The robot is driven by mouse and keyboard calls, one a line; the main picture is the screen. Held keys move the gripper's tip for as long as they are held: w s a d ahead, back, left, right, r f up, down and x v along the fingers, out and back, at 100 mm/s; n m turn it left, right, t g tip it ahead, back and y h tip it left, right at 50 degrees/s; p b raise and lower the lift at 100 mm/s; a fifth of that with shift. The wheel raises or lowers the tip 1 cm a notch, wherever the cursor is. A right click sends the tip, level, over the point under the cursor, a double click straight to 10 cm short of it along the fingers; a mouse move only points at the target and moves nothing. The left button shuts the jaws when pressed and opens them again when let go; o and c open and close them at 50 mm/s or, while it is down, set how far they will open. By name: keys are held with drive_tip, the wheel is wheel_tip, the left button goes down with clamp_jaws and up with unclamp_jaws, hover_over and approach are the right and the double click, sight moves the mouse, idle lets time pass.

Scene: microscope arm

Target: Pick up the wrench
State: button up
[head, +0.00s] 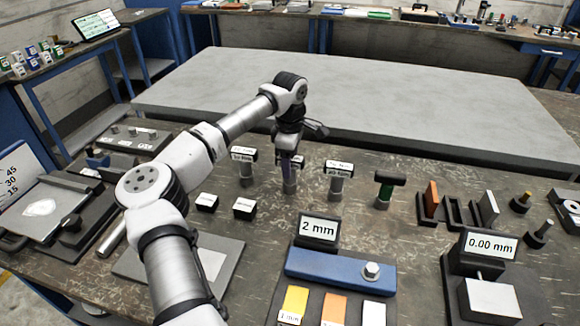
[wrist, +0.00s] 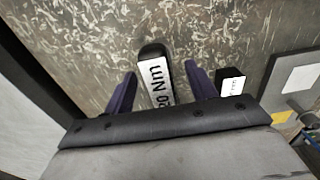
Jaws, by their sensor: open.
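Several upright T-shaped tools with grey shafts and black, white-labelled tops stand in a row on the bench; I take these to be the wrenches. The left one (head: 244,156) and the right one (head: 339,168) flank my gripper (head: 289,165). My gripper points down over the middle one, whose top it largely hides. In the wrist view, a black wrench top (wrist: 153,52) with a white label, partly readable as "0 Nm", lies between the two purple fingers of my gripper (wrist: 160,90). The fingers are open, with a gap on each side of it.
A green-shafted tool (head: 384,190) with a black top stands further right. Two small black labelled blocks (head: 207,201) (head: 244,208) lie in front. A blue block with a bolt (head: 340,272) and a "2 mm" sign (head: 318,229) stand nearer. A grey slab (head: 400,100) lies behind.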

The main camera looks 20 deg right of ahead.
drive_tip(key=shift+f, duration=0.8)
clamp_jaws()
drive_tip(key=shift+r, duration=0.1)
drive_tip(key=shift+r, duration=0.1)
